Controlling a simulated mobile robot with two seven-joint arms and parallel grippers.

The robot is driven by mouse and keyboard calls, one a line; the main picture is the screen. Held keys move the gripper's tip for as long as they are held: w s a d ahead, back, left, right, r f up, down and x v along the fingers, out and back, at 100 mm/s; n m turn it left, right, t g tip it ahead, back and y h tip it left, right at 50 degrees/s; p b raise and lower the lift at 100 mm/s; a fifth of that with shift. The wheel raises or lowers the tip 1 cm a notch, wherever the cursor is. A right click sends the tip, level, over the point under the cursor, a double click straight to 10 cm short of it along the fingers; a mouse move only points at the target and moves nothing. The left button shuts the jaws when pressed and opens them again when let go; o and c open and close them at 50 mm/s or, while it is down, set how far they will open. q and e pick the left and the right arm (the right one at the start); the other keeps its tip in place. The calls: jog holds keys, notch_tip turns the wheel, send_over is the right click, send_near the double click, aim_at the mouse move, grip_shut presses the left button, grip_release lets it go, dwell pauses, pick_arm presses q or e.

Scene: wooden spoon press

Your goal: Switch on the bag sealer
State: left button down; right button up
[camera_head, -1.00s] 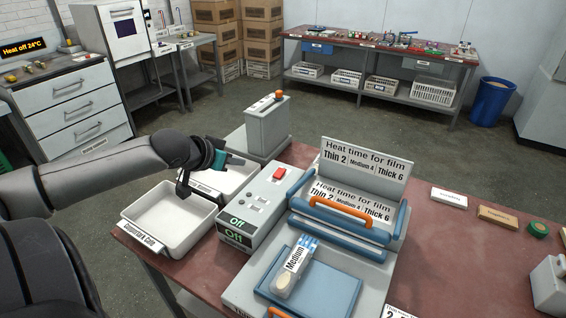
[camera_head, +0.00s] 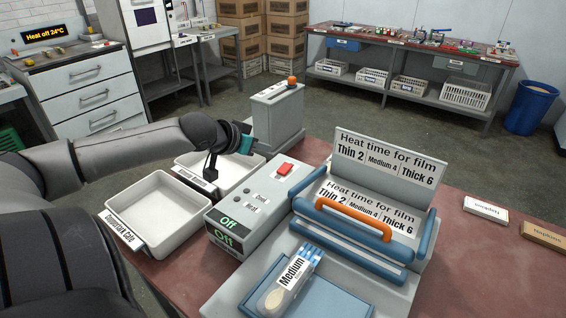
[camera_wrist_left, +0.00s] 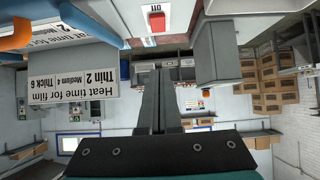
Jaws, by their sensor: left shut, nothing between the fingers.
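The bag sealer (camera_head: 330,252) stands on the red-brown table. Its grey control box (camera_head: 247,215) has a red switch (camera_head: 285,169) at the far end, small buttons, and green displays reading "Off". A medium bag (camera_head: 290,281) with a wooden spoon lies on its blue front plate. My left gripper (camera_head: 246,144) is to the left of and beyond the red switch, apart from it. In the left wrist view its fingers (camera_wrist_left: 160,72) are shut and empty, with the red switch (camera_wrist_left: 156,22) ahead near the top edge, labelled "Off". My right gripper is not in view.
Two white trays, one in front (camera_head: 160,207) and one behind (camera_head: 230,172), sit left of the control box. A grey box with an orange knob (camera_head: 278,115) stands behind. Heat-time signs rise on the sealer. The table right of the sealer has free room.

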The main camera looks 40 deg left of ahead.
pick_arm(q)
jog(key=shift+b+x, duration=1.2)
jog(key=shift+x, duration=0.05)
jog(key=b, duration=0.3)
send_over(283, 170)
jog(key=shift+s+f, duration=0.15)
jog(key=shift+f, duration=1)
jog(key=shift+s+f, duration=0.1)
jog(key=shift+f, duration=1)
notch_tip(283, 170, down, 3)
jog(key=shift+w+r+b, duration=0.1)
jog(key=shift+b, duration=0.45)
jog(key=shift+w+f, duration=0.1)
jog(key=shift+f, duration=0.45)
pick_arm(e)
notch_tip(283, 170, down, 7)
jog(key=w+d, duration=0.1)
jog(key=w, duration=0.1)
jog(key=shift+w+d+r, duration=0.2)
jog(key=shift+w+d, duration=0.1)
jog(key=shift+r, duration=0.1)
